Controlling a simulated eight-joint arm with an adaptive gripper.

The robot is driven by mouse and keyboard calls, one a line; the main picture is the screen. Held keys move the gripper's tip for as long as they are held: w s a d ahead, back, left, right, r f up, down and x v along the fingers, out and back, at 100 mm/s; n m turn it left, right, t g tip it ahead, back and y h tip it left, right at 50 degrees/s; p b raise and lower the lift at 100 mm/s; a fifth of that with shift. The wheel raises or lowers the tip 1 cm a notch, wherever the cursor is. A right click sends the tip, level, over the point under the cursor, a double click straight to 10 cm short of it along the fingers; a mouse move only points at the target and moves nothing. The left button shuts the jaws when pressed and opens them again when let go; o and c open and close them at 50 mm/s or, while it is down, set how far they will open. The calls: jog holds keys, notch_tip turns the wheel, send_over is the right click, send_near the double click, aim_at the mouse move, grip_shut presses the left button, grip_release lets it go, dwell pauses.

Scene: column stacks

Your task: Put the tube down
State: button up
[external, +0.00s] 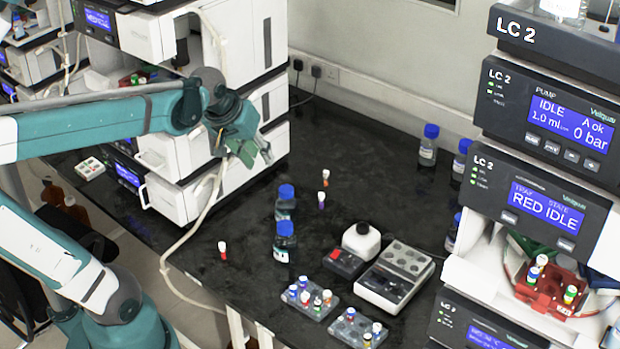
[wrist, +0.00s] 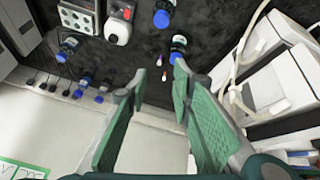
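Several small tubes stand on the black bench in the external view: one with a red body (external: 222,251), one purple (external: 321,201) and one orange (external: 325,178), each with a white top. My gripper (external: 262,152) is above the bench, in front of the left white instrument stack. In the wrist view my gripper (wrist: 157,84) has its green-padded fingers spread apart, with no tube between them.
Two blue-capped bottles (external: 285,242) stand mid-bench. Two grey tube racks (external: 305,298), a white-topped mixer (external: 361,240) and a grey block device (external: 396,276) are to their right. Instrument stacks flank the bench; the right one has a red tube holder (external: 550,292). The back middle bench (external: 375,165) is clear.

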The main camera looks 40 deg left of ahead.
jog(key=s+d+f+m+t, duration=0.1)
jog(key=s+f+m, duration=0.2)
jog(key=s, duration=0.5)
jog(key=shift+s+f+m, duration=0.15)
jog(key=shift+s+m, duration=0.2)
jog(key=shift+m, duration=0.15)
jog(key=shift+o, duration=0.5)
